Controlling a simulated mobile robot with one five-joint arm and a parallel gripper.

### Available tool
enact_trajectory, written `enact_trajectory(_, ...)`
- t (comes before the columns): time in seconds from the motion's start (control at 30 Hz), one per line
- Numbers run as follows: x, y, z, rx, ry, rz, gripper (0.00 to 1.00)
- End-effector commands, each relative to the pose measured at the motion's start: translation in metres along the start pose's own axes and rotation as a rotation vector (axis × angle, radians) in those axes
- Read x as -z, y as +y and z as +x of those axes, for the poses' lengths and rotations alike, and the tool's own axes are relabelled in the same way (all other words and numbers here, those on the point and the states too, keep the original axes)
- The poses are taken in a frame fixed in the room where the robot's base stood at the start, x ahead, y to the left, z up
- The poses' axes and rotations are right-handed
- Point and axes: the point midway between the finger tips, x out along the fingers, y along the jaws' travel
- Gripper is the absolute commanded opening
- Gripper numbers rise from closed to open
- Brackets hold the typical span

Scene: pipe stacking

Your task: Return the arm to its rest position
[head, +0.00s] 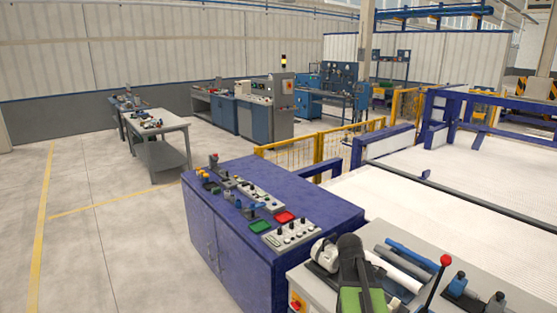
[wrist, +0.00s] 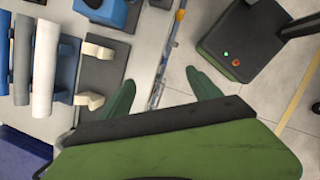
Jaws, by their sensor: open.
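My gripper (wrist: 162,93) shows in the wrist view with its two green fingers spread wide and nothing between them. Below the fingers are bare floor and the edge of a grey worktop. In the head view, my green and black arm rises at the bottom, in front of the grey workbench (head: 308,288); the fingertips cannot be made out there. A white pipe (head: 398,269), a blue pipe (head: 411,252) and a dark grey pipe lie side by side on the bench. In the wrist view, the white pipe (wrist: 45,70) and blue pipe (wrist: 22,60) are left of the fingers, apart from them.
A pale clamp-like part (wrist: 90,100) on a dark plate is just left of the fingers. A red-knobbed lever (head: 445,261) stands on the bench's right side. A blue cabinet (head: 240,240) with control boxes adjoins behind left. Open floor (head: 100,240) lies left.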

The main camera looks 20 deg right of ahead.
Motion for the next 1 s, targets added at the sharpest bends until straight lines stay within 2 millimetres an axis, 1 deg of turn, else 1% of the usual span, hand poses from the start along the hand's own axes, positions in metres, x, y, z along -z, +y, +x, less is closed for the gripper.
enact_trajectory(0.03, 0.043, -0.016, -0.005, -0.018, 0.024, -0.021, 0.73)
enact_trajectory(0.07, 0.065, -0.025, -0.01, -0.026, 0.039, -0.02, 0.73)
enact_trajectory(0.1, 0.093, -0.038, -0.016, -0.033, 0.061, -0.012, 0.73)
enact_trajectory(0.17, 0.131, -0.059, -0.024, -0.038, 0.094, 0.012, 0.73)
enact_trajectory(0.2, 0.153, -0.074, -0.028, -0.037, 0.116, 0.036, 0.73)
enact_trajectory(0.27, 0.183, -0.097, -0.035, -0.031, 0.151, 0.084, 0.73)
enact_trajectory(0.3, 0.202, -0.113, -0.038, -0.021, 0.174, 0.129, 0.73)
enact_trajectory(0.37, 0.225, -0.137, -0.044, 0.005, 0.213, 0.229, 0.73)
enact_trajectory(0.4, 0.233, -0.148, -0.046, 0.028, 0.234, 0.313, 0.73)
enact_trajectory(0.5, 0.237, -0.158, -0.048, 0.092, 0.267, 0.539, 0.73)
enact_trajectory(0.6, 0.242, -0.162, -0.05, 0.14, 0.281, 0.719, 0.73)
enact_trajectory(0.7, 0.244, -0.162, -0.051, 0.162, 0.28, 0.836, 0.73)
enact_trajectory(0.8, 0.241, -0.159, -0.05, 0.168, 0.277, 0.882, 0.73)
enact_trajectory(1.0, 0.241, -0.159, -0.05, 0.168, 0.276, 0.884, 0.73)
